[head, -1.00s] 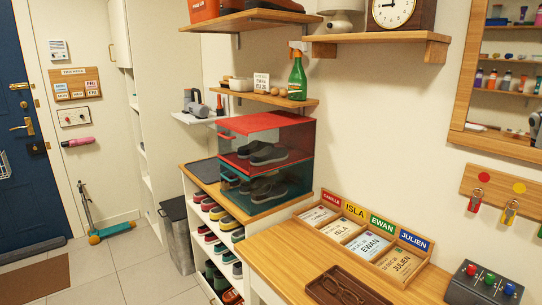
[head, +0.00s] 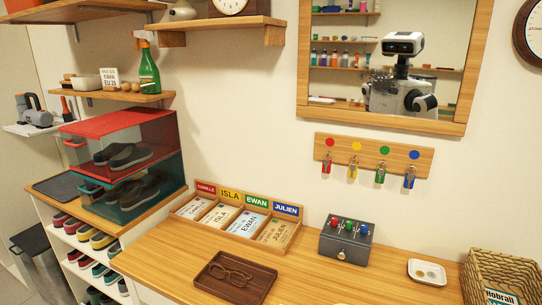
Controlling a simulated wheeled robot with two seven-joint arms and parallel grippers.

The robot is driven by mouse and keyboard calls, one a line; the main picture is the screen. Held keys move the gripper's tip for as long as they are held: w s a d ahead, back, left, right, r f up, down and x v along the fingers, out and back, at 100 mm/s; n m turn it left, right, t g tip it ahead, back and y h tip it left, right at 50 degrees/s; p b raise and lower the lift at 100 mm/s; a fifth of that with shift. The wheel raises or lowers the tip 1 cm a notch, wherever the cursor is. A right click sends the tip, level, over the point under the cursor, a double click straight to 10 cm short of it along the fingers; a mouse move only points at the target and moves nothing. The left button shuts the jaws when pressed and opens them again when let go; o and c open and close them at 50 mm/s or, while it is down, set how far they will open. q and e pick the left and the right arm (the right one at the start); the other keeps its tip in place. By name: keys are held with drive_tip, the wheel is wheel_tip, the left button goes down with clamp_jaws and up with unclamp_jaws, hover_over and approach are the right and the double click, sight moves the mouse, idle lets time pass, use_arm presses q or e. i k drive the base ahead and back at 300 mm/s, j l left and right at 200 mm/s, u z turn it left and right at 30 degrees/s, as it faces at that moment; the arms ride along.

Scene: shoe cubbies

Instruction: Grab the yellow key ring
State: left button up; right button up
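The yellow key ring (head: 352,168) hangs on a wooden wall rack (head: 320,148), below a yellow dot. A red key ring (head: 326,163) hangs to its left. A green key ring (head: 380,173) and a blue key ring (head: 409,178) hang to its right. The rack is on the wall under the mirror and above the wooden counter. Neither of my grippers shows directly in the head view.
On the counter (head: 185,262) stand a name-labelled card box (head: 240,228), a grey box with coloured knobs (head: 346,243), a brown tray (head: 213,286), a white dish (head: 416,279) and a wicker basket (head: 520,270). A mirror (head: 470,60) reflects a white robot.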

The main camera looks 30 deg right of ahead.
sight(352, 172)
drive_tip(key=z, duration=1.4)
